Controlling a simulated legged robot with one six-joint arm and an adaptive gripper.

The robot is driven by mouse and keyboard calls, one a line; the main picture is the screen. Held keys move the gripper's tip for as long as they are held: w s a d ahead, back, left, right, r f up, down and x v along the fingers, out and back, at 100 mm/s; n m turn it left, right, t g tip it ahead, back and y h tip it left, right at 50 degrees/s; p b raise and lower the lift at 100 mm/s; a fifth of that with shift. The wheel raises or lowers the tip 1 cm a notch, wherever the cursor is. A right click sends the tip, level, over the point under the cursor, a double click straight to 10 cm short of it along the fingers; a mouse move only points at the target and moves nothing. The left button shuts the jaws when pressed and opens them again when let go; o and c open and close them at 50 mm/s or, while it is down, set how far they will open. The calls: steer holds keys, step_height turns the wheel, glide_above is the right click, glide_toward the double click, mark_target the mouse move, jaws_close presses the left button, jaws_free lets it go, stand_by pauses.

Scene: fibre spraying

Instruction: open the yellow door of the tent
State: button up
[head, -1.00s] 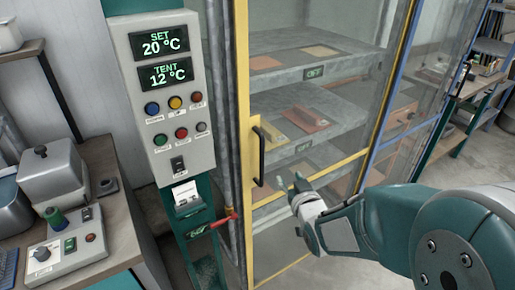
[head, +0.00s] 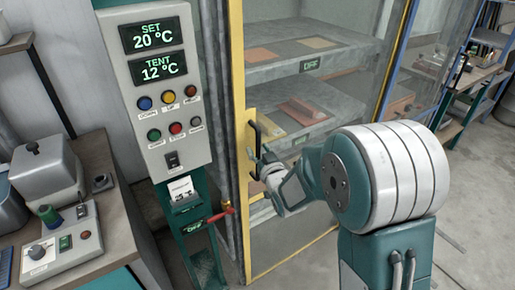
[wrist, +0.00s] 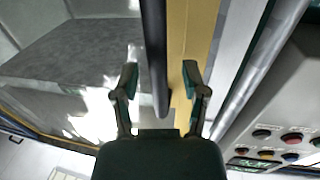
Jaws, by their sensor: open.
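The tent's yellow-framed door (head: 239,90) is shut, with clear panes showing the shelves inside. Its dark vertical handle (head: 253,138) is on the left side of the frame. My gripper (head: 257,158) is at the handle's height, close to it, partly hidden by my wrist and arm. In the wrist view, the open fingers of my gripper (wrist: 161,82) stand on either side of the black handle (wrist: 154,50), which runs between them, nearer the left finger. The yellow frame (wrist: 183,45) lies behind. Neither finger visibly touches the handle.
A control panel (head: 163,95) reading SET 20 °C and TENT 12 °C stands left of the door. A red valve lever (head: 221,214) juts out below it. A bench (head: 95,160) with equipment is at far left. Bare floor (head: 470,230) is at right.

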steer(key=shift+w+a, duration=0.15)
steer(key=shift+w, duration=0.25)
jaws_close()
